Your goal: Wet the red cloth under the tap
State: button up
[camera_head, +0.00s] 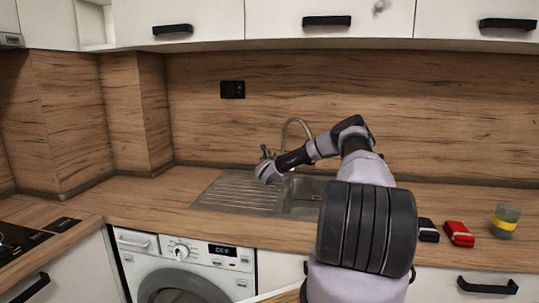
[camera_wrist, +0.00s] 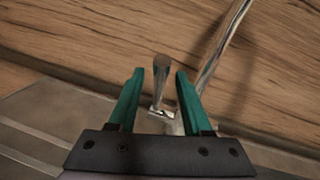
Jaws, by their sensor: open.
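The red cloth (camera_head: 459,234) lies folded on the worktop at the right, right of the sink. The tap (camera_head: 299,122) has a curved metal spout over the sink (camera_head: 303,207); the spout also shows in the wrist view (camera_wrist: 220,50). My gripper (camera_wrist: 160,73) is open, its teal fingers on either side of the upright tap lever (camera_wrist: 161,68). I cannot tell whether either finger touches the lever. In the head view my gripper is at the tap's left side, its fingertips hard to make out. Water is not visible at the spout.
A glass with a yellow band (camera_head: 506,221) stands further right. The ribbed drainer (camera_head: 240,192) is clear. A hob (camera_head: 18,240) is at far left.

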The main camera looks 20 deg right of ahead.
jog(key=shift+x, duration=2.25)
grip_shut()
